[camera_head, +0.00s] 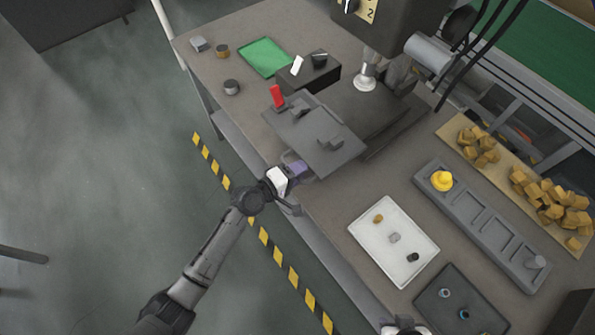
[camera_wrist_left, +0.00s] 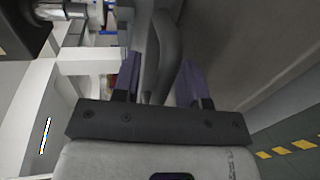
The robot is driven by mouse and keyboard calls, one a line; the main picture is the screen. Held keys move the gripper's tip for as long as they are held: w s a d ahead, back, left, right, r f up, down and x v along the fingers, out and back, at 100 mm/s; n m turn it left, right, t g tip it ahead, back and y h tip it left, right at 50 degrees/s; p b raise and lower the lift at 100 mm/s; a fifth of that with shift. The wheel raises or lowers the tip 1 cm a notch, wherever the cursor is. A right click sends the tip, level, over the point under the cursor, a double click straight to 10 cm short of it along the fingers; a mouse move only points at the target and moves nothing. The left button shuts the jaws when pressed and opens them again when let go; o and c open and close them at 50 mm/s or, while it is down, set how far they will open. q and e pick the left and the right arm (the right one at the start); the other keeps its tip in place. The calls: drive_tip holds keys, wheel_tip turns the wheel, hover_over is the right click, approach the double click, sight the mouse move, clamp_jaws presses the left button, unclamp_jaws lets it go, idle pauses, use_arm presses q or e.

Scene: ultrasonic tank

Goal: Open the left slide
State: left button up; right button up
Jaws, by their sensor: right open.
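A flat dark grey plate (camera_head: 330,155) with two small raised grips, one at upper left (camera_head: 299,111) and one at lower right (camera_head: 331,141), sits at the table's near left edge. I cannot tell which part is the left slide. My left gripper (camera_head: 297,168) is at the plate's lower left edge, at the table edge. In the left wrist view its purple fingers (camera_wrist_left: 160,80) are apart, with a dark curved part (camera_wrist_left: 163,45) between them; contact is unclear. The white hand of my right gripper (camera_head: 405,329) shows at the bottom edge; its fingertips are hardly visible.
A red upright piece (camera_head: 277,97) stands beside the plate. A dark block (camera_head: 316,76) and green tray (camera_head: 264,57) lie behind. A white tray (camera_head: 394,277), dark tray (camera_head: 432,304) and slotted grey rack (camera_head: 480,213) occupy the right. A machine head (camera_head: 395,22) overhangs the back.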

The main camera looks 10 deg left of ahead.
idle(0.3)
use_arm(q)
drive_tip(key=shift+s+a, duration=0.15)
drive_tip(key=shift+s, duration=0.05)
drive_tip(key=v, duration=1.3)
drive_tip(key=shift+s+a+p, duration=0.15)
drive_tip(key=shift+a+p, duration=0.1)
drive_tip(key=shift+p, duration=0.1)
